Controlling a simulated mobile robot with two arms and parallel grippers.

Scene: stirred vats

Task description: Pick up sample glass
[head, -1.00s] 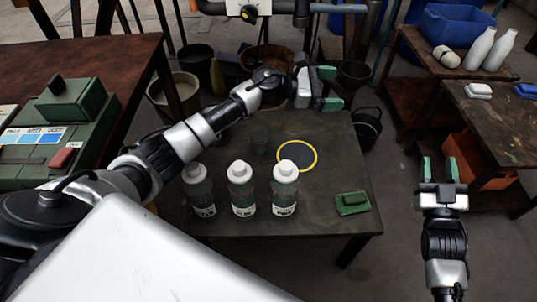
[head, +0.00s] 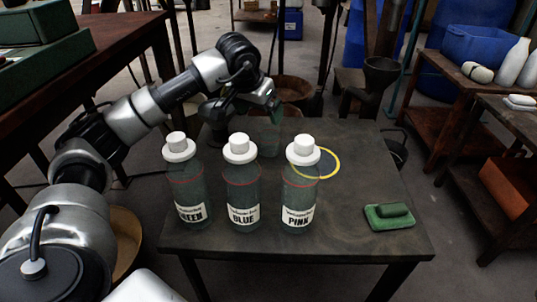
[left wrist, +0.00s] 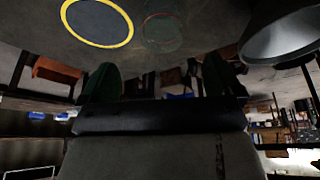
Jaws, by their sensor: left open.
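The sample glass (head: 269,143) is a clear, faintly greenish vessel on the dark table (head: 370,165), behind the row of bottles. Its lower part is partly hidden by them. My left gripper (head: 268,106) is above and behind the bottles, close to the glass. In the left wrist view its two dark green fingers (left wrist: 160,82) are spread with nothing between them. The glass, with a thin reddish ring (left wrist: 162,28), shows beyond the fingers there, apart from them. My right gripper is out of view.
Three capped bottles stand at the table's front: green (head: 186,190), blue (head: 241,190) and pink (head: 299,192). A yellow-rimmed dark disc (head: 328,163) lies right of the glass. A green pad with a block (head: 389,216) lies at the right. The table between these is bare.

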